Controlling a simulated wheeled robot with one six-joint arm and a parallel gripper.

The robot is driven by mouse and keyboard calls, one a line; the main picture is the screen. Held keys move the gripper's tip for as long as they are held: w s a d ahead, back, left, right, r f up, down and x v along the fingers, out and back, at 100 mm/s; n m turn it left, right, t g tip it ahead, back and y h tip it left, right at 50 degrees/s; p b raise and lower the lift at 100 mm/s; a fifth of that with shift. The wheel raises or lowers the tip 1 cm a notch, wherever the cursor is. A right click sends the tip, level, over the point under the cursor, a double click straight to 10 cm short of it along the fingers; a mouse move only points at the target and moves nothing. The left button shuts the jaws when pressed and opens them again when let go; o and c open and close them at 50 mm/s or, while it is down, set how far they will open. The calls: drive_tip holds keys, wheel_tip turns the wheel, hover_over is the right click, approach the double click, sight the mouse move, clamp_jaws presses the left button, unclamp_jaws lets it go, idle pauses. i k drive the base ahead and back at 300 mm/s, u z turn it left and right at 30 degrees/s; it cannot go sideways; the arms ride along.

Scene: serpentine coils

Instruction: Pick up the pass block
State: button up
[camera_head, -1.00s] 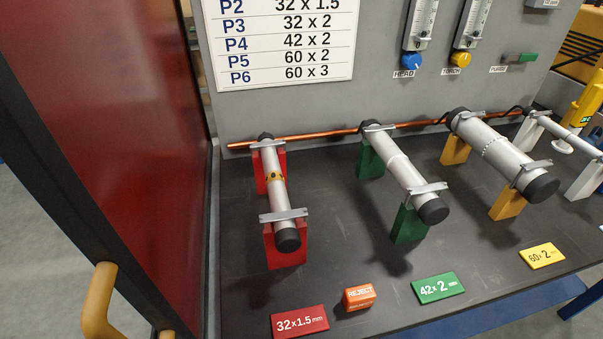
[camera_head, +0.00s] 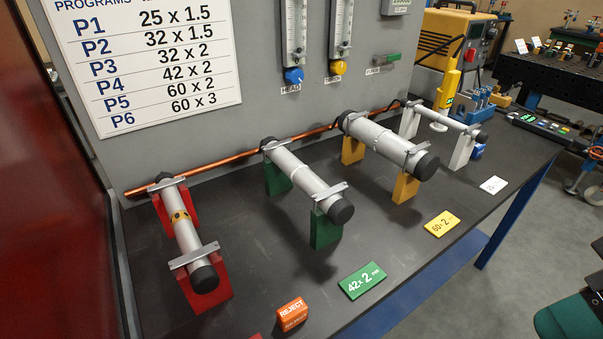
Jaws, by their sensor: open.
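I see no block that I can read as marked PASS. An orange block (camera_head: 292,314) marked REJECT sits on the dark bench top near its front edge, at the bottom middle. A small blue object (camera_head: 478,151) lies by the far right tube stand, and it is too small for me to tell what it is. My gripper is not in view.
Tubes with black end caps rest on red (camera_head: 206,287), green (camera_head: 325,229), yellow (camera_head: 405,187) and white (camera_head: 461,152) stands. Size cards, green (camera_head: 362,281) and yellow (camera_head: 441,224), lie along the front. A red panel (camera_head: 50,220) closes the left side.

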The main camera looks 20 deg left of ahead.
sight(477, 151)
drive_tip(key=z, duration=0.85)
drive_tip(key=i, duration=1.7)
drive_tip(key=u, duration=2.55)
